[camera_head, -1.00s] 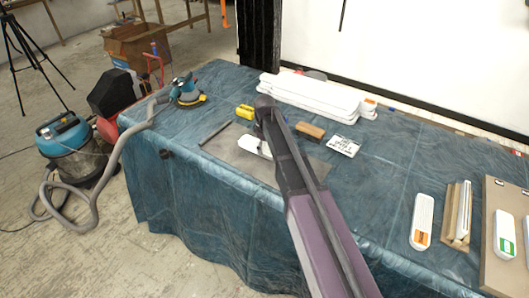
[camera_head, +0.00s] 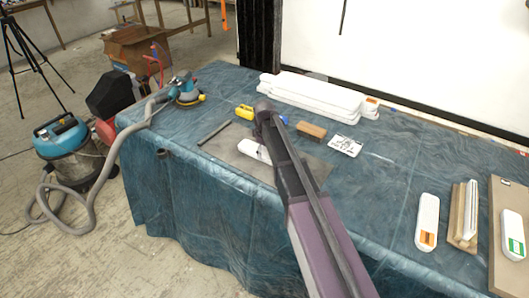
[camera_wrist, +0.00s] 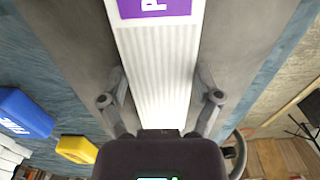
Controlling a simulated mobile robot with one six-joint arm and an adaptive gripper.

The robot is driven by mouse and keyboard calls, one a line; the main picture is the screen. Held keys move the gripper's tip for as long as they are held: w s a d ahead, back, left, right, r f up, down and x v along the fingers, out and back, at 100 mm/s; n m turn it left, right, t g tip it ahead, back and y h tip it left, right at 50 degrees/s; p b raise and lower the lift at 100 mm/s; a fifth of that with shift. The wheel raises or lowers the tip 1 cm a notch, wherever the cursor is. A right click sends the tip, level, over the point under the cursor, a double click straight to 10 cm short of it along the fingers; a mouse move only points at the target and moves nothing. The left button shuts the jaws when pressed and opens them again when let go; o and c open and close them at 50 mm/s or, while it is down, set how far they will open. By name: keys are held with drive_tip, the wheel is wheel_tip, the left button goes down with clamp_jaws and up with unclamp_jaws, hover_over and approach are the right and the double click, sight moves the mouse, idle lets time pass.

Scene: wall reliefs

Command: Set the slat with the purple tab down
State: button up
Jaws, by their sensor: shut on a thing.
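The white ribbed slat with the purple tab (camera_wrist: 157,8) runs up the middle of the wrist view, a pale letter on its tab. My gripper (camera_wrist: 160,88) is shut on it, with one finger along each side. In the head view, part of the white slat (camera_head: 252,149) shows left of my arm, over a grey mat (camera_head: 314,174). The arm hides the rest of the slat and my fingers. I cannot tell whether the slat touches the mat.
A yellow block (camera_head: 244,112), a brown block (camera_head: 312,130) and a white card (camera_head: 346,146) lie around the mat. White slats (camera_head: 310,92) are stacked behind. Orange-tabbed (camera_head: 427,222) and green-tabbed (camera_head: 513,236) slats lie right. A sander (camera_head: 184,91) stands at the left end.

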sight(265, 152)
drive_tip(key=shift+f, duration=0.15)
drive_tip(key=o, duration=1)
drive_tip(key=shift+r, duration=0.25)
wheel_tip(265, 152, up, 12)
drive_tip(key=p, duration=1.2)
drive_tip(key=shift+d+f, duration=0.1)
drive_tip(key=s+d+m, duration=0.5)
drive_tip(key=s+d, duration=0.3)
drive_tip(key=s, duration=0.3)
drive_tip(key=s+d+m, duration=0.6)
drive_tip(key=s+d, duration=0.1)
drive_tip(key=s, duration=0.5)
drive_tip(key=shift+s+d, duration=0.25)
drive_tip(key=shift+d, duration=0.15)
